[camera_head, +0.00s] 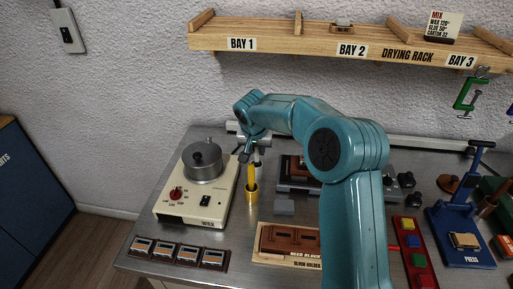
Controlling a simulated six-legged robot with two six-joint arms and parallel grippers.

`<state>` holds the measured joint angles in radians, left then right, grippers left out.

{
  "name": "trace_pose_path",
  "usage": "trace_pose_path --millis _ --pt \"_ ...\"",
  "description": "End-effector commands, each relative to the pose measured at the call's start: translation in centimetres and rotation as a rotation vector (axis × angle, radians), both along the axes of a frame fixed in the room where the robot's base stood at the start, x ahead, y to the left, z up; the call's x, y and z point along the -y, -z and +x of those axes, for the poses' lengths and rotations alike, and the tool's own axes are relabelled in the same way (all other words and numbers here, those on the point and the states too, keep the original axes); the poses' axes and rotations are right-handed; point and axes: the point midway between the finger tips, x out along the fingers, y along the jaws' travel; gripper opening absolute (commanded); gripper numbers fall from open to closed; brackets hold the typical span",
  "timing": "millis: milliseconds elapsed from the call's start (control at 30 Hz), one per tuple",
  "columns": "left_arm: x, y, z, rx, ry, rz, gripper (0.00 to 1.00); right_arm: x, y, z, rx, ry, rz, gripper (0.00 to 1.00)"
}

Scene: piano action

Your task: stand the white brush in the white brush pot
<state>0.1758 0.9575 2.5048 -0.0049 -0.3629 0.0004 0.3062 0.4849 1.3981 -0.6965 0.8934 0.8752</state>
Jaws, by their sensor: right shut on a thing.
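My right gripper (246,155) is at the end of the teal arm, fingers down, over the back middle of the bench. It is shut. A small white piece, seemingly the white brush (259,154), shows beside the fingers and is partly hidden. I cannot tell how its lower end stands to the white brush pot, which I cannot make out clearly behind the yellow brush. My left gripper is out of view.
A yellow brush (251,174) stands in a yellow pot (251,195) just in front of the gripper. A wax heater with a grey pot (203,163) is to the left. A wooden block holder (272,256) lies in front. The drying rack (285,43) hangs above.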

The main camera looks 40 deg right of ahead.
Motion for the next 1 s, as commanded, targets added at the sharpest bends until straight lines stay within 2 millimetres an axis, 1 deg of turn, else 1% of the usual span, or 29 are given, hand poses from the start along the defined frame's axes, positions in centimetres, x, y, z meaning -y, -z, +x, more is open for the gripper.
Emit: trace_pose_path --millis 167,200,267,300,567,667,767,867,1000 --pt "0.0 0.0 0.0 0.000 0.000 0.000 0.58 0.0 0.0 0.0 0.000 0.000 0.000 0.00" --pt "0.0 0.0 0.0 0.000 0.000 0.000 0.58 0.0 0.0 0.0 0.000 0.000 0.000 0.28" --pt "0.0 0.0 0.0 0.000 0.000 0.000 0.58 0.0 0.0 0.0 0.000 0.000 0.000 0.48" --pt "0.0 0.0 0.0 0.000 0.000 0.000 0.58 0.0 0.0 0.0 0.000 0.000 0.000 0.55" --pt "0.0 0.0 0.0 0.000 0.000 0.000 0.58 0.0 -0.1 0.0 0.000 0.000 0.000 0.55" --pt "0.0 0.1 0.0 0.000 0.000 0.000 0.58 -0.2 -0.6 -0.1 0.002 -0.002 -0.001 0.55" --pt "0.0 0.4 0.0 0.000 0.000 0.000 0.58 -0.6 -2.0 -0.4 0.005 0.000 -0.001 0.55" --pt "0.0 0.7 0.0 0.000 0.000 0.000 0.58 -1.4 -4.2 -1.0 0.007 0.000 0.000 0.55" --pt "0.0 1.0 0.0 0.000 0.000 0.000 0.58 -2.6 -7.8 -2.0 0.007 -0.002 -0.001 0.55"
